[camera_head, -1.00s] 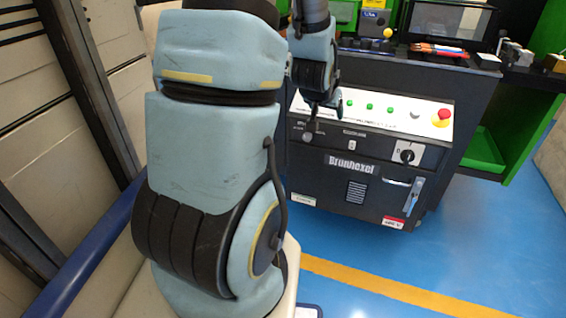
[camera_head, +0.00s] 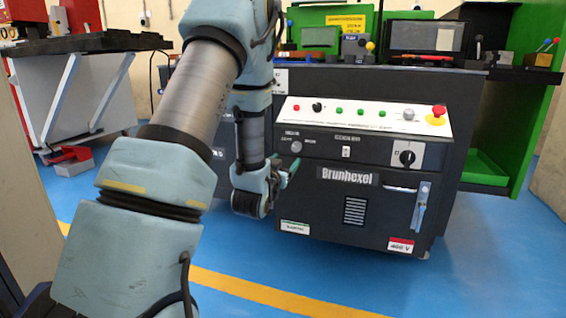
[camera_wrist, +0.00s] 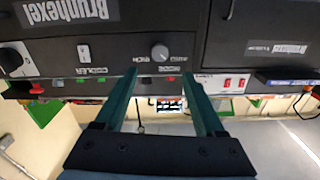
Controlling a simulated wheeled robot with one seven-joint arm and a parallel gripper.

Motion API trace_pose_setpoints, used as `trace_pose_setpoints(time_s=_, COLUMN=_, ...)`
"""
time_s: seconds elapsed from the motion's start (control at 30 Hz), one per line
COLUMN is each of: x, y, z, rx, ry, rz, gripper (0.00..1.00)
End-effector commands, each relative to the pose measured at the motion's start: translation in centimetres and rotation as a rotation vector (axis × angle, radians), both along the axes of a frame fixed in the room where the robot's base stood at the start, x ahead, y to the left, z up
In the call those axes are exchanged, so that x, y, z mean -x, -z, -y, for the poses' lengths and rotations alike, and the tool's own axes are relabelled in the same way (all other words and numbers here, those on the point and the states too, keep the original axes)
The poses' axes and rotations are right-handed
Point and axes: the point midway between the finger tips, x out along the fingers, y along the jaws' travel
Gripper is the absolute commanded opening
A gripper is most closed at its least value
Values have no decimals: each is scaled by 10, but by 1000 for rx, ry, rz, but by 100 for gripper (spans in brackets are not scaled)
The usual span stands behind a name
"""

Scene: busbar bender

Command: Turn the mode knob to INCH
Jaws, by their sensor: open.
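The mode knob (camera_head: 296,147) is a small round grey knob at the left of the machine's dark front face. It also shows in the wrist view (camera_wrist: 160,52), upside down, with an INCH label beside it on the picture's left and a MODE label close by. I cannot tell which way its pointer faces. My gripper (camera_head: 289,171) is low in front of the machine's left side, below the knob in the head view. In the wrist view its two teal fingers (camera_wrist: 160,75) are apart, empty, with the knob beyond and between their tips, not touched.
The sloped white panel (camera_head: 372,115) above carries green buttons, a black knob and a red emergency stop (camera_head: 437,114). Blue floor (camera_head: 330,275) in front is clear.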

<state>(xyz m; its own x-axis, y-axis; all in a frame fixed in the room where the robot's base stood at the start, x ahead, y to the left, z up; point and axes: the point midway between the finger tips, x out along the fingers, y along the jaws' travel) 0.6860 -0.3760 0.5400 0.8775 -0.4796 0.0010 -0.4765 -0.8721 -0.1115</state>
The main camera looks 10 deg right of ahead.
Motion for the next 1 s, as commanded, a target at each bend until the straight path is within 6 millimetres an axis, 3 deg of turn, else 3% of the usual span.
trace_pose_setpoints(time_s=0.6, x=-83, y=1, z=45, rx=1, ry=0, rz=0, gripper=72)
trace_pose_setpoints(time_s=1.0, x=-93, y=-1, z=51, rx=0, ry=0, rz=-1, gripper=72)
